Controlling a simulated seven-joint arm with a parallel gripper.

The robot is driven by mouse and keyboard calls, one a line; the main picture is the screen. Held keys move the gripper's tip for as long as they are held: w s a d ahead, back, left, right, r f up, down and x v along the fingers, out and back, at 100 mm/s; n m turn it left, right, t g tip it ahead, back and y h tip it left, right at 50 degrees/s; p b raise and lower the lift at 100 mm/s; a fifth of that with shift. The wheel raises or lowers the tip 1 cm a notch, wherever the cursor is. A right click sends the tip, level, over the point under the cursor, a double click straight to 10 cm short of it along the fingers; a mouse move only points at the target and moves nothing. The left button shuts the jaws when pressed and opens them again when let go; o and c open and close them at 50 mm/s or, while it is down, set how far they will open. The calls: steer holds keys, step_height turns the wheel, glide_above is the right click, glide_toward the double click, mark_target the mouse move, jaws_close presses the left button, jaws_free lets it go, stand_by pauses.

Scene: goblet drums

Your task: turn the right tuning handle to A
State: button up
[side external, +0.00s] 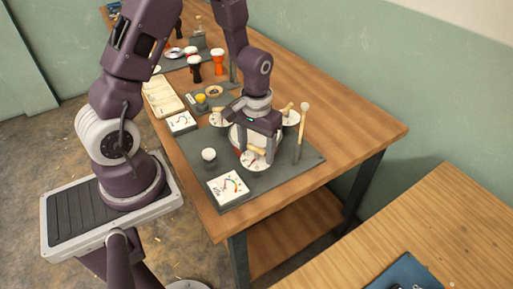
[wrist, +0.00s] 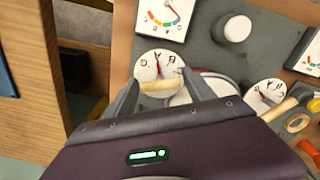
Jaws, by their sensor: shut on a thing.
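My gripper (wrist: 162,84) is shut on a pale wooden tuning handle (wrist: 158,87), with one finger at each end of it. In the side view my gripper (side external: 258,146) reaches down at the front of the drum, and the handle (side external: 257,152) shows between its fingers. Just beyond the handle is a white round dial (wrist: 158,64) with letters and a red pointer; it also shows in the side view (side external: 251,163). The letters are too small to read surely. The drum's white head (wrist: 182,98) is mostly hidden by my gripper.
Another lettered dial (wrist: 264,94) has its own wooden handle. A white knob (side external: 208,154), a meter card (side external: 228,187) and a second card (side external: 181,122) lie near the drum. An upright stick with a round head (side external: 303,125) stands right of the drum. Small goblet drums (side external: 218,62) stand farther back.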

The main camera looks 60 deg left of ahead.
mark_target(257, 148)
steer(key=shift+m, duration=0.3)
steer(key=o, duration=1.3)
steer(key=shift+o, duration=0.2)
step_height(257, 148, up, 7)
steer(key=shift+r, duration=0.1)
steer(key=s+d+r+m+t, duration=0.2)
steer(key=s+d+r, duration=0.1)
steer(key=s+r, duration=0.4)
steer(key=s+d+r+m+t, duration=0.2)
steer(key=s+d+r+t, duration=0.1)
steer(key=s+r, duration=0.5)
step_height(257, 148, up, 2)
steer(key=shift+d+r+m+t, duration=0.15)
steer(key=shift+d+m+t, duration=0.05)
steer(key=shift+m+t, duration=0.1)
